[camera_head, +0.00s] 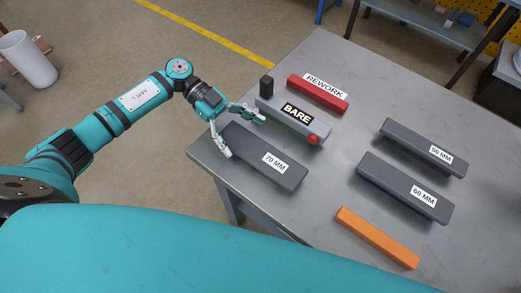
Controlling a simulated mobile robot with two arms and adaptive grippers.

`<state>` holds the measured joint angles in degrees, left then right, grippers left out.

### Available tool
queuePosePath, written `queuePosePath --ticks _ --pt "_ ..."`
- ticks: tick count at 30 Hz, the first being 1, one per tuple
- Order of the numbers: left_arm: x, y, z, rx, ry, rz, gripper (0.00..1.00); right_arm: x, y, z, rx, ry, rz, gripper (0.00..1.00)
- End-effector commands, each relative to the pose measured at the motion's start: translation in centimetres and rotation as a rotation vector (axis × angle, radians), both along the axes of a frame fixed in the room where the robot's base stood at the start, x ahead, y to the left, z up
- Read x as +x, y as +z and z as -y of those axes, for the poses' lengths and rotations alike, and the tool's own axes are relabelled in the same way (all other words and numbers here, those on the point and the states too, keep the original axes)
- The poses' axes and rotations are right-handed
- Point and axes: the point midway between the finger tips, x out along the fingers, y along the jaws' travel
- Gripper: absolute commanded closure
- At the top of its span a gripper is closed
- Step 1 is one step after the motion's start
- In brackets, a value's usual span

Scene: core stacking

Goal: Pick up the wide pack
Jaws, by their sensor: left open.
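Three dark grey packs lie on the grey table. The one marked 70 MM (262,153) lies at the table's left front and looks the widest, so I take it as the wide pack. The 60 MM pack (393,183) and a pack that seems marked 50 MM (414,142) lie to the right. My left gripper (245,136) is open and empty at the left end of the 70 MM pack. One finger is near its front edge, the other near the grey fixture behind it. I cannot tell whether the fingers touch it. My right gripper is out of view.
The grey fixture marked BARE (279,122), with a red ball (313,139) and a black block (267,87), stands close behind. A red bar marked REWORK (334,100) lies beyond it. An orange bar (377,238) lies at the front right. The table's middle (330,180) is clear.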

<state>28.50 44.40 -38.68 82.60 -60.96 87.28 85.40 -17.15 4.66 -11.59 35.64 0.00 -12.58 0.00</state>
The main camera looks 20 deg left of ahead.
Motion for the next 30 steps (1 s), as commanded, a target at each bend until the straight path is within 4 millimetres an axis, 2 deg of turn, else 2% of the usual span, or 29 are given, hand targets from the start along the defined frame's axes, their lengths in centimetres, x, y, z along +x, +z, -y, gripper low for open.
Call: queuePosePath --ticks 4,12,21,30 --pt "-0.5 -0.2 0.9 -0.003 0.0 -0.002 0.06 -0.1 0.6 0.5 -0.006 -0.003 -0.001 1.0" --pt "-1.8 -1.8 4.1 -0.002 0.0 -0.001 0.06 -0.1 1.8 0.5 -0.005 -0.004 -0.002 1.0" --pt "-2.0 -2.1 4.6 0.0 0.001 0.0 0.06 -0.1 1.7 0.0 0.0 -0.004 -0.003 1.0" --pt "-2.0 -2.1 4.5 0.0 0.0 0.0 0.44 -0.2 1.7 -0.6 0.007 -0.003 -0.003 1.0"
